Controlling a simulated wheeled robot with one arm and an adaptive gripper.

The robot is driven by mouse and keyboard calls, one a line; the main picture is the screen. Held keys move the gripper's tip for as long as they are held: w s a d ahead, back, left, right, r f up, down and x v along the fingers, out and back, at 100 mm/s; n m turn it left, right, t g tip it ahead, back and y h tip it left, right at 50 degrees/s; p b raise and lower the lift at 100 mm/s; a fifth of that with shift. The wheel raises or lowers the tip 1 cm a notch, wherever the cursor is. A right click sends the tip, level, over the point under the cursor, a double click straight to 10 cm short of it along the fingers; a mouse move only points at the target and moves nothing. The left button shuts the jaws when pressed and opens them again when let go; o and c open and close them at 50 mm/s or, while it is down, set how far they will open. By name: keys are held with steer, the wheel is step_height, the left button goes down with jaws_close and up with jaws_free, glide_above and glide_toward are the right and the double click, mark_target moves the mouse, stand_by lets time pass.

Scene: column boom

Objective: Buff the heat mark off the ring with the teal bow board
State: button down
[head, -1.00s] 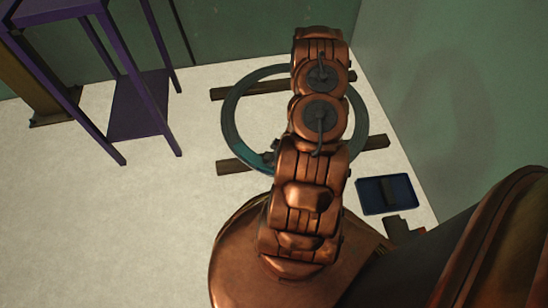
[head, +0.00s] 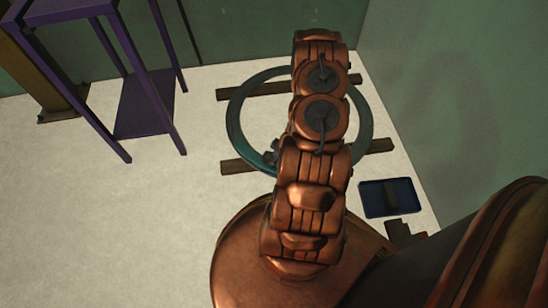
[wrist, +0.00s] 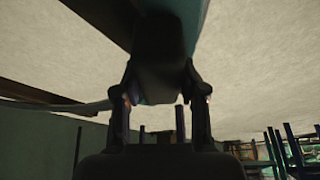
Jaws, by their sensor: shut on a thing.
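The ring (head: 235,122) is a large blue-grey hoop lying on two wooden beams on the floor in the head view. My arm crosses over it and hides part of its right half. No heat mark can be made out. In the wrist view my gripper (wrist: 160,92) is shut on a dark block (wrist: 158,65), which looks like the grip of the teal bow board. Teal edges (wrist: 196,20) show beside and behind this block. A thin grey-blue curved rim, probably the ring (wrist: 65,106), passes at the left. Whether the board touches the ring cannot be told.
Wooden beams (head: 240,166) stick out from under the ring. A dark blue tray (head: 407,199) lies at the right near the green wall (head: 440,100). A purple stand (head: 120,85) stands at the left. Pale floor (head: 130,220) is clear at the front left.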

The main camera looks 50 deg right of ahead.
steer(key=shift+s+d, duration=0.1)
steer(key=shift+s+d+f, duration=0.1)
steer(key=shift+s+d, duration=0.25)
steer(key=shift+s, duration=0.5)
steer(key=shift+s+d+f, duration=0.1)
steer(key=shift+s+d, duration=0.2)
steer(key=shift+s, duration=0.5)
steer(key=shift+w+a+r, duration=0.1)
steer(key=shift+w, duration=0.05)
steer(key=shift+w+a+p, duration=0.35)
steer(key=shift+w+p, duration=0.05)
steer(key=shift+w, duration=0.4)
steer(key=shift+w+a+p, duration=0.35)
steer(key=shift+w+p, duration=0.05)
steer(key=shift+w, duration=0.4)
steer(key=shift+s+d, duration=0.1)
steer(key=shift+s, duration=0.05)
steer(key=shift+s+d, duration=0.35)
steer(key=shift+s, duration=0.45)
steer(key=shift+s+d, duration=0.35)
steer(key=shift+s, duration=0.45)
steer(key=shift+w+a, duration=0.1)
